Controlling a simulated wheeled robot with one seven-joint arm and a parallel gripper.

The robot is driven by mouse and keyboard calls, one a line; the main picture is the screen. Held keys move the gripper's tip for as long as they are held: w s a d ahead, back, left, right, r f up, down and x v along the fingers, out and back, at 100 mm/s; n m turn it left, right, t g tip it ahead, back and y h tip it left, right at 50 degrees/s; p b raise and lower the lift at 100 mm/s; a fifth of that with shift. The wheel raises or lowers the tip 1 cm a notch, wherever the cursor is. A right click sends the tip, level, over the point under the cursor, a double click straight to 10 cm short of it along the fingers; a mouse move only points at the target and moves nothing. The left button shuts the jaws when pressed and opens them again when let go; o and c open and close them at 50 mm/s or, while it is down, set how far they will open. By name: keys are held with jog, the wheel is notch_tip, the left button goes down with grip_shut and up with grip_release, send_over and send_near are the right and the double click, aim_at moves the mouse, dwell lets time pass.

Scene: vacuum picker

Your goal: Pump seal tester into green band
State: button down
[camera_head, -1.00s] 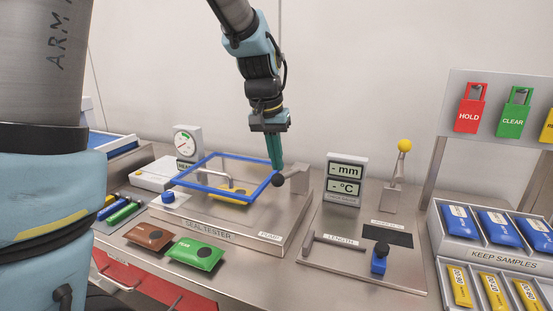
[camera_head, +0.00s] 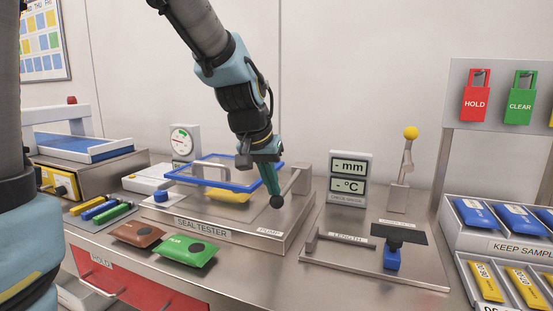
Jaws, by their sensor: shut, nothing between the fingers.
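The seal tester (camera_head: 215,222) is a metal box with a blue-framed clear lid (camera_head: 200,184) and a yellow pouch (camera_head: 229,196) under it. Its round gauge (camera_head: 182,141) stands behind; the needle reading is too small to tell, though a green part shows on the dial. At the right of the tester, by the PUMP label, a lever on a metal post (camera_head: 301,178) ends in a black ball knob (camera_head: 276,203). My gripper (camera_head: 271,187) is shut and empty, its teal fingertips pointing down, seemingly touching the top of the knob.
Brown (camera_head: 139,234) and green (camera_head: 188,249) pouches lie in front of the tester. A length gauge station (camera_head: 350,258) and a display (camera_head: 350,178) stand to the right, beyond them the sample trays (camera_head: 510,246). A conveyor (camera_head: 85,146) is at the left.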

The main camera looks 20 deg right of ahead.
jog(key=shift+s+a+f, duration=0.2)
jog(key=shift+s+f, duration=0.05)
jog(key=shift+f, duration=0.25)
jog(key=r+p, duration=0.1)
jog(key=r, duration=0.1)
jog(key=w+r+p, duration=0.1)
jog(key=p, duration=0.1)
jog(key=r+p, duration=0.1)
jog(key=r, duration=0.1)
jog(key=shift+w+d+r+p, duration=0.15)
jog(key=shift+d+r+p, duration=0.1)
jog(key=shift+r+p, duration=0.1)
jog(key=s+a+b+v, duration=0.1)
jog(key=b+v, duration=0.1)
jog(key=v, duration=0.7)
jog(key=shift+f, duration=0.4)
jog(key=shift+s+a, duration=0.1)
jog(key=shift+a, duration=0.05)
jog(key=a+f+n+g+y, duration=0.1)
jog(key=a+f+n+y, duration=0.2)
jog(key=a+f, duration=1.7)
jog(key=a+n, duration=0.3)
jog(key=a, duration=0.2)
jog(key=shift+s+f+n+y, duration=0.3)
jog(key=shift+s+f+y, duration=0.1)
jog(key=shift+d, duration=0.1)
